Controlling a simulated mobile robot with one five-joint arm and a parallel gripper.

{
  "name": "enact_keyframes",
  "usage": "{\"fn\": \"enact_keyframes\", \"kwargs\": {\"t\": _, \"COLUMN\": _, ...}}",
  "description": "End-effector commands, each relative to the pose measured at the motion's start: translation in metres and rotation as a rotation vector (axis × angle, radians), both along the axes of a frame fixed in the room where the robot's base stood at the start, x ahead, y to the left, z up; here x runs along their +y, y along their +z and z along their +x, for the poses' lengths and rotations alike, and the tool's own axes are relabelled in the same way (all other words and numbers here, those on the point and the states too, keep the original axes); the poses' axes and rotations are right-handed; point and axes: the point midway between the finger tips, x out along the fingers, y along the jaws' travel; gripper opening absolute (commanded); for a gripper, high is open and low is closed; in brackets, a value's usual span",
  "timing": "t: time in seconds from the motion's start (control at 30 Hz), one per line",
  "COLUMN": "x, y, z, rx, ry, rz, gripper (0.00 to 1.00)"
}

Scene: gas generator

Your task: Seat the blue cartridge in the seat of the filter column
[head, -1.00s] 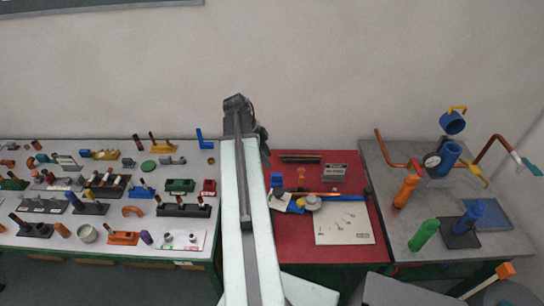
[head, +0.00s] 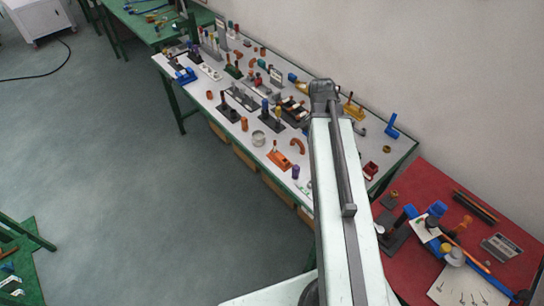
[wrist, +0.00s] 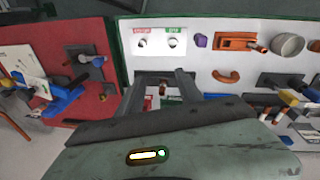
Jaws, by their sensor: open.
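My gripper (wrist: 160,84) is open in the wrist view, its two dark fingers spread near the edge of the white-topped parts table. Nothing shows held between them; small red and green items lie below and beyond. In the head view the arm hides the gripper. The filter column and its seat are not in either current view. I cannot pick out the blue cartridge for certain; several small blue parts stand on the tables.
The white parts table (head: 205,88) is crowded with small fixtures. The red table (head: 407,279) holds a white board (head: 470,287), tools and blue parts. A green table (head: 130,22) stands at the far left. Grey floor (head: 150,190) lies open at left.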

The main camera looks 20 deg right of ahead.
Motion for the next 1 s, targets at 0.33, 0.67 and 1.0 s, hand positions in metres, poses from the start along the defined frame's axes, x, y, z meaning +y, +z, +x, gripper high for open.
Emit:
{"fn": "enact_keyframes", "kwargs": {"t": 0.33, "x": 0.217, "y": -0.002, "z": 0.028, "rx": -0.004, "ry": 0.936, "rz": 0.139, "gripper": 0.43}}
{"fn": "enact_keyframes", "kwargs": {"t": 0.67, "x": 0.226, "y": -0.002, "z": 0.028, "rx": -0.005, "ry": 0.997, "rz": 0.146, "gripper": 0.47}}
{"fn": "enact_keyframes", "kwargs": {"t": 1.0, "x": 0.215, "y": -0.002, "z": 0.033, "rx": -0.017, "ry": 0.457, "rz": 0.082, "gripper": 0.47}}
